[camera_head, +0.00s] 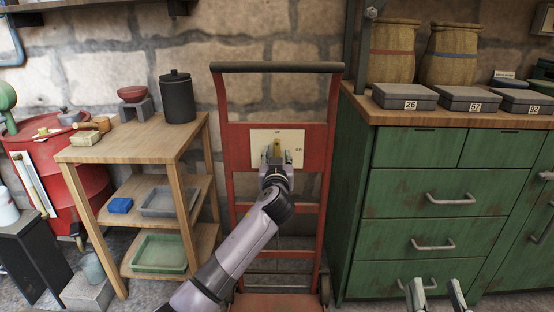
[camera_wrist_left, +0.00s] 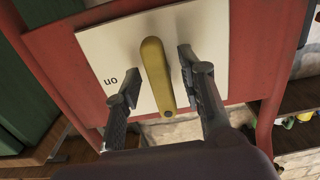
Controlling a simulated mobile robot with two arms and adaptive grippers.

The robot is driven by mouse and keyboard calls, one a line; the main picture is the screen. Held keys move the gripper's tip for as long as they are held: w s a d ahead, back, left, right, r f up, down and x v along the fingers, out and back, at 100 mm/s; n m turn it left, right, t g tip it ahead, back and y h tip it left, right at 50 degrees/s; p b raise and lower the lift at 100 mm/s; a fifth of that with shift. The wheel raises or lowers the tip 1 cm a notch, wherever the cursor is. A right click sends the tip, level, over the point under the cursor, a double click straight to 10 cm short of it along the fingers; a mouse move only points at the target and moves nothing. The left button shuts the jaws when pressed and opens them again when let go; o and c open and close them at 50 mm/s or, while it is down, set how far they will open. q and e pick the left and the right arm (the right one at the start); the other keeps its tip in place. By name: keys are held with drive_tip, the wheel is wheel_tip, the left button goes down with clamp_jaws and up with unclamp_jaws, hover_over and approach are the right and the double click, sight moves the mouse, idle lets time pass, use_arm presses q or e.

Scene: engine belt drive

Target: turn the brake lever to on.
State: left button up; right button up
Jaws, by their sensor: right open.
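The yellow brake lever (camera_head: 277,149) stands roughly upright on a cream plate (camera_head: 295,137) on the red hand-truck frame. In the head view, a small label sits above the lever and another at the plate's right. The left wrist view shows the lever (camera_wrist_left: 156,75) close up, with "on" upside down at the plate's left. My left gripper (camera_head: 276,158) is at the plate; its fingers (camera_wrist_left: 160,75) are apart on either side of the lever, with visible gaps. My right gripper (camera_head: 437,290) is open and empty at the lower right.
A wooden shelf table (camera_head: 130,141) stands left of the hand-truck frame (camera_head: 235,140). A green drawer cabinet (camera_head: 400,160) stands close on its right, with grey boxes (camera_head: 404,96) on top. A stone wall is behind. My left arm crosses in front of the frame.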

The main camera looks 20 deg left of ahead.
use_arm(q)
drive_tip(key=shift+w, duration=0.15)
drive_tip(key=shift+c, duration=0.2)
clamp_jaws()
idle(0.3)
